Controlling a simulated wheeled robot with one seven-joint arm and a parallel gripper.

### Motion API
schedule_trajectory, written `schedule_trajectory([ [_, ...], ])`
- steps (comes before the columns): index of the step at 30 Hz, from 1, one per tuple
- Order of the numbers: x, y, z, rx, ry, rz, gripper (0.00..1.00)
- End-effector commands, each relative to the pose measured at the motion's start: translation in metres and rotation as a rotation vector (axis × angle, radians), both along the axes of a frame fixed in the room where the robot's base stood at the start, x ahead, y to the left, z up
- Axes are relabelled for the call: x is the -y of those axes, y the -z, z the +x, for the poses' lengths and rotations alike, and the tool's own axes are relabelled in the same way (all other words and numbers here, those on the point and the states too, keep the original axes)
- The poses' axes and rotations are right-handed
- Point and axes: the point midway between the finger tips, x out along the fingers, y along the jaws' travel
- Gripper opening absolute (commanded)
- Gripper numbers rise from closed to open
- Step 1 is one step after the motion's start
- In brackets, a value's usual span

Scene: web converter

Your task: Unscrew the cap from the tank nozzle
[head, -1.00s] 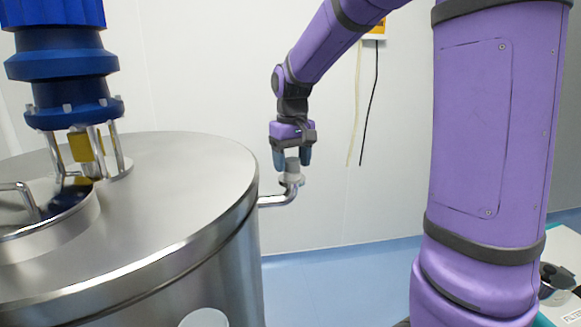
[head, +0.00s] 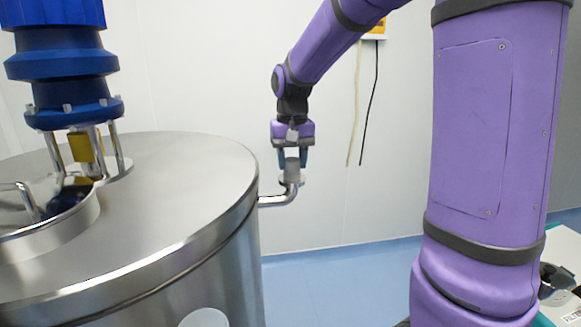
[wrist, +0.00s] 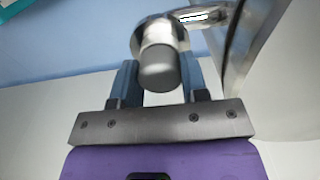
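The cap is a small grey cylinder (head: 292,168) on the upturned end of the tank nozzle (head: 283,198), a bent shiny pipe coming from the tank's right side. My gripper (head: 292,160) points down over it, with one blue finger on each side. In the wrist view, the cap (wrist: 159,68) stands between the fingers of my gripper (wrist: 160,82), which look shut on its sides with no clear gap. The nozzle (wrist: 200,17) shows behind it, running off to the upper right. The cap's lower edge is hard to make out, so I cannot tell how far it is turned.
The large steel tank (head: 190,190) fills the left side, with a blue motor unit (head: 65,70) on top. A yellow wall box (head: 376,30) with hanging cords is behind. A bench (head: 562,262) stands at the far right. The floor beyond the nozzle is clear.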

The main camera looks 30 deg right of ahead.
Motion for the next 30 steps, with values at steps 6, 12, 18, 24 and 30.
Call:
schedule_trajectory([
  [6,-0.0001,-0.0001,0.0000,0.000,-0.160,0.000,0.08],
  [12,-0.0001,-0.0003,0.0000,0.000,-0.329,0.000,0.08],
  [18,-0.0001,-0.0003,0.0000,0.000,-0.352,0.000,0.08],
  [24,0.0000,-0.0003,0.0000,0.000,-0.376,0.000,0.08],
  [30,0.0001,-0.0004,0.0000,0.000,-0.502,0.000,0.08],
])
